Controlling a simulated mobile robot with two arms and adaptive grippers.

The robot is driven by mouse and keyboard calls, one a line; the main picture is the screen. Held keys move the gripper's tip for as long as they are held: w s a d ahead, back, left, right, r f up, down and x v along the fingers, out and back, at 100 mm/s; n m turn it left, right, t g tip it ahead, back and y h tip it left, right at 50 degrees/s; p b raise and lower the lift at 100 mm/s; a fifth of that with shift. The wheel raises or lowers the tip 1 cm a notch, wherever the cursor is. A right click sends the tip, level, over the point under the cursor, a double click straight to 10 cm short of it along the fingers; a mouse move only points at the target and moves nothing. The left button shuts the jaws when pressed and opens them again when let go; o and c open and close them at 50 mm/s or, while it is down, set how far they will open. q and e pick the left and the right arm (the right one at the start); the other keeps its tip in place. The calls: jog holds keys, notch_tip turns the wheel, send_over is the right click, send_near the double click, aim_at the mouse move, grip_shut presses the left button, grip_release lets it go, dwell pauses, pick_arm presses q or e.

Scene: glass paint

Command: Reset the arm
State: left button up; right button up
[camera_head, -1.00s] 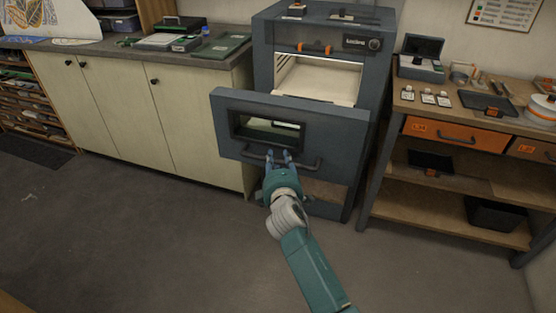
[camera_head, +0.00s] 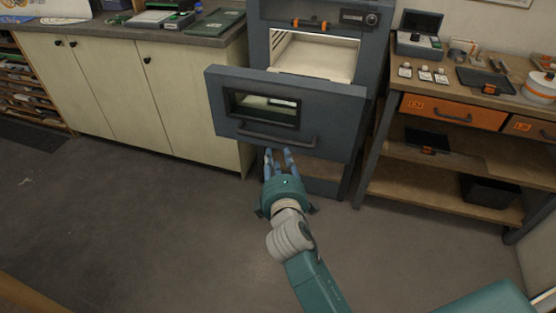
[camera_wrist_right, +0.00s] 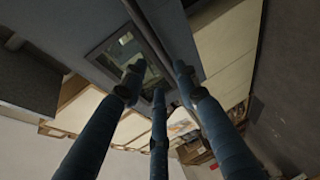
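My right gripper (camera_head: 279,153) is in front of the dark blue-grey kiln (camera_head: 376,50), just below its open door (camera_head: 335,108). Its fingers are spread apart with nothing between them, and they also show spread in the right wrist view (camera_wrist_right: 157,80). The door's bar handle (camera_head: 262,138) is just above the fingertips in the head view; in the wrist view the handle (camera_wrist_right: 138,32) lies beyond the fingers, seemingly clear of them. The door hangs lowered and tilted outward, baring the pale, lit chamber (camera_head: 315,55). My left gripper is not in view.
A cream cabinet (camera_head: 113,95) stands left of the kiln. To the right is a wooden workbench with orange drawers (camera_head: 453,111), small boxes and a white round pot (camera_head: 541,88) on top. A dark bin (camera_head: 487,190) sits on its lower shelf. The floor (camera_head: 150,235) in front is clear.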

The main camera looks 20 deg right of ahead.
jog(key=shift+s, duration=0.1)
dwell(0.4)
jog(key=s+a+f+m+g+y, duration=0.15)
jog(key=s+f, duration=0.35)
jog(key=f, duration=0.7)
jog(key=s+f+m+g+y, duration=0.1)
jog(key=s+f+g, duration=0.3)
jog(key=f, duration=0.9)
jog(key=s+a+f+m+g+y, duration=0.15)
jog(key=s+f, duration=0.45)
jog(key=f, duration=0.6)
jog(key=s+d+f+m+g, duration=0.3)
jog(key=s+f, duration=0.9)
jog(key=s, duration=0.2)
jog(key=s+d+f+m+g, duration=0.2)
jog(key=s+d+f, duration=0.1)
jog(key=s, duration=0.9)
jog(key=s+d+f+m+g+h, duration=0.1)
jog(key=s+d+f+m+g, duration=0.1)
jog(key=s+f, duration=0.4)
jog(key=s+d+m, duration=0.1)
jog(key=s, duration=0.4)
jog(key=shift+s+d+g, duration=0.3)
jog(key=shift+s+d, duration=0.05)
jog(key=shift+s, duration=0.05)
